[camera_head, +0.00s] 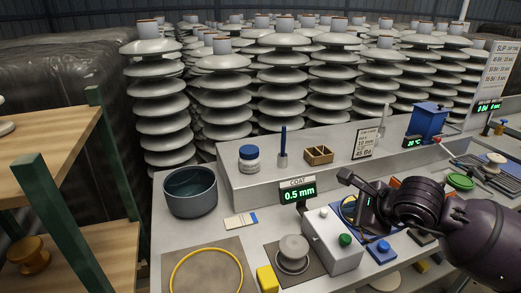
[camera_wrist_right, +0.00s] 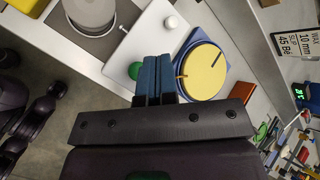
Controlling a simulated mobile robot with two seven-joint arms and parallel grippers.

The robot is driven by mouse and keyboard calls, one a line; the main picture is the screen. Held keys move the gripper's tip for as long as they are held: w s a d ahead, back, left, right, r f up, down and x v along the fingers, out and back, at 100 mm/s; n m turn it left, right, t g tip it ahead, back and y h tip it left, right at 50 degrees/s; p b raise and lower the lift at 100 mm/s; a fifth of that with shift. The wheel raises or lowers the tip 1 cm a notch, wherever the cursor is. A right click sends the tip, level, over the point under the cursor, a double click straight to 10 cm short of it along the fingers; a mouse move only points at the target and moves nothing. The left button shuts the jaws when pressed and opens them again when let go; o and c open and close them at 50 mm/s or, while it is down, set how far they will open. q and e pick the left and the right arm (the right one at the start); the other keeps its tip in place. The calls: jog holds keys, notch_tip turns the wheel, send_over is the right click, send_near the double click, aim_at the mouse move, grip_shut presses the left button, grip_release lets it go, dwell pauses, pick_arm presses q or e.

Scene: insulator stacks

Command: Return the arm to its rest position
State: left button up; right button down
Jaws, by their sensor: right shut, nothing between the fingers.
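My right arm (camera_head: 415,205) comes in from the right in the head view, its dark gripper above the right part of the bench. In the right wrist view, the blue-tipped fingers of my right gripper (camera_wrist_right: 152,66) are together with nothing between them. Beyond the fingers are the white box with a green button (camera_head: 332,240) and a round yellow disc in a blue dish (camera_wrist_right: 201,70). The gripper looks apart from both. In the head view, the arm partly hides the dish. My left gripper is not in view.
The bench holds a dark bowl (camera_head: 190,192), a yellow ring on a mat (camera_head: 206,272), a display reading 0.5 mm (camera_head: 298,192) and a blue device (camera_head: 428,121). Tall insulator stacks (camera_head: 285,75) stand behind. A wooden shelf (camera_head: 50,150) is at the left.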

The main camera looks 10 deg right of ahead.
jog(key=s+a+f+m+y, duration=0.4)
jog(key=s+a+m+y, duration=0.3)
jog(key=a+m+y, duration=0.25)
jog(key=s+d+f+m+t+h, duration=0.2)
jog(key=d+f+m+t+h, duration=0.25)
jog(key=m, duration=0.95)
jog(key=s+d+f+m+t+h, duration=0.25)
jog(key=f+m+h, duration=0.4)
jog(key=m, duration=0.75)
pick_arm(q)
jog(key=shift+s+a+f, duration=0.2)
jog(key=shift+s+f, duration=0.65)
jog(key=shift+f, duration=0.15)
pick_arm(e)
jog(key=s+a+f+m+g+h, duration=0.1)
jog(key=s+f+m+g, duration=0.3)
jog(key=s+f+m, duration=0.4)
notch_tip(320, 180, down, 3)
jog(key=shift+s+a+f+m+g, duration=0.2)
jog(key=shift+a+m+g, duration=0.25)
jog(key=shift+m, duration=0.4)
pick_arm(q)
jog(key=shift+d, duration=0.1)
